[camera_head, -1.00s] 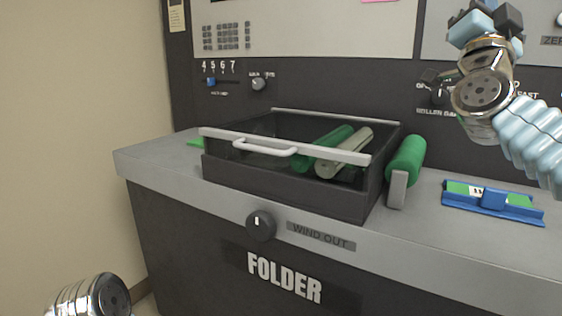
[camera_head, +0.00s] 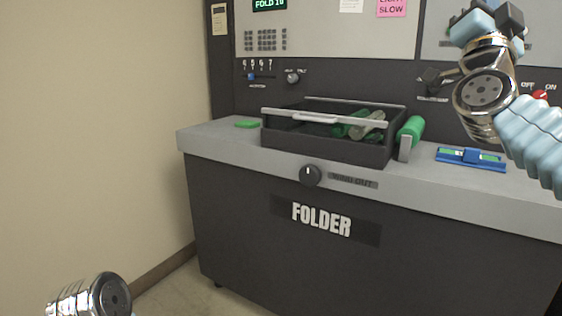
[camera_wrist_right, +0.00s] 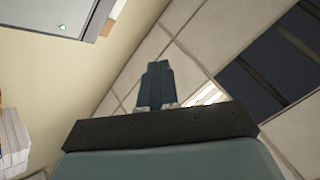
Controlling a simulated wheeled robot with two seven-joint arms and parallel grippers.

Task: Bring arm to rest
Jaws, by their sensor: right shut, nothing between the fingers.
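My right arm (camera_head: 490,90) is folded up at the right of the head view, raised in front of the machine panel. In the right wrist view my right gripper (camera_wrist_right: 158,66) has its two grey-blue fingers together with nothing between them. It points toward a tiled surface and is clear of any object. A chrome part of my left arm (camera_head: 100,296) shows at the lower left of the head view; my left gripper is out of view.
The folder machine (camera_head: 360,240) stands ahead, bearing a dark tray (camera_head: 320,143) with green and pale rollers, a green roller (camera_head: 412,129) and a blue holder (camera_head: 470,159). A beige wall (camera_head: 100,140) is at left. Bare floor shows at lower left.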

